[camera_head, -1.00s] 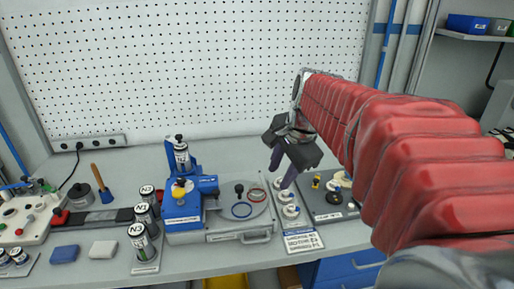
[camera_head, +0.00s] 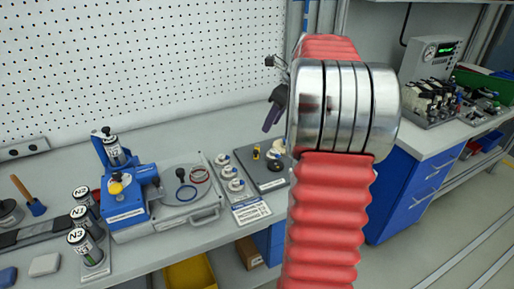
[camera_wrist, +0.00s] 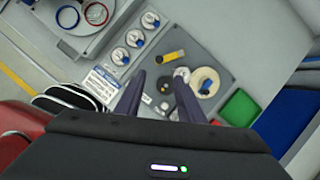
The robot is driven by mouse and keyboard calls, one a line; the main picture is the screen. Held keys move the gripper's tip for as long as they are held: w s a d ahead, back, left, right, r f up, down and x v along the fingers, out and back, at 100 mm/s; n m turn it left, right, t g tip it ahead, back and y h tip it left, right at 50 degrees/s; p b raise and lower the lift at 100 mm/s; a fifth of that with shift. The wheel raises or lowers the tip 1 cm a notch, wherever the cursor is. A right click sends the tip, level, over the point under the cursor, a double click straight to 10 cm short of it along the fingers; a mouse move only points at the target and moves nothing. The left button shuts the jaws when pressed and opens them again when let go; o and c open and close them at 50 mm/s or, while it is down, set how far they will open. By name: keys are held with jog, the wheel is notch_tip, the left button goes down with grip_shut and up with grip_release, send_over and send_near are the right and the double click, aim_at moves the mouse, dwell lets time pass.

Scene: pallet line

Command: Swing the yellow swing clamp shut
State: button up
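A yellow knob-like piece (camera_head: 116,187), the likeliest yellow swing clamp, sits on the front of a blue fixture (camera_head: 128,210) at the left in the head view. It is too small to tell whether the clamp is swung open or shut. The fixture and the yellow piece are not seen in the wrist view. My gripper (camera_head: 274,108) is well to the right of the fixture, above the bench and partly hidden by my arm. In the wrist view my gripper (camera_wrist: 159,79) has its two dark fingers apart, with nothing between them, above a grey tray (camera_wrist: 205,50).
A canister stands in the fixture (camera_head: 113,150); several more stand to its left. A grey plate (camera_head: 190,212) holds red and blue rings. White-based parts (camera_head: 228,172) stand in a row. The grey tray holds a yellow cylinder (camera_wrist: 171,57) and a beige ring (camera_wrist: 205,80). A pegboard rises behind.

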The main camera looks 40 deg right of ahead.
aim_at(256, 151)
jog(key=shift+f, duration=0.1)
jog(key=x, duration=1.3)
jog(key=shift+a+f, duration=0.15)
jog(key=shift+f, duration=0.15)
grip_shut()
dwell(0.4)
jog(key=shift+w, duration=0.1)
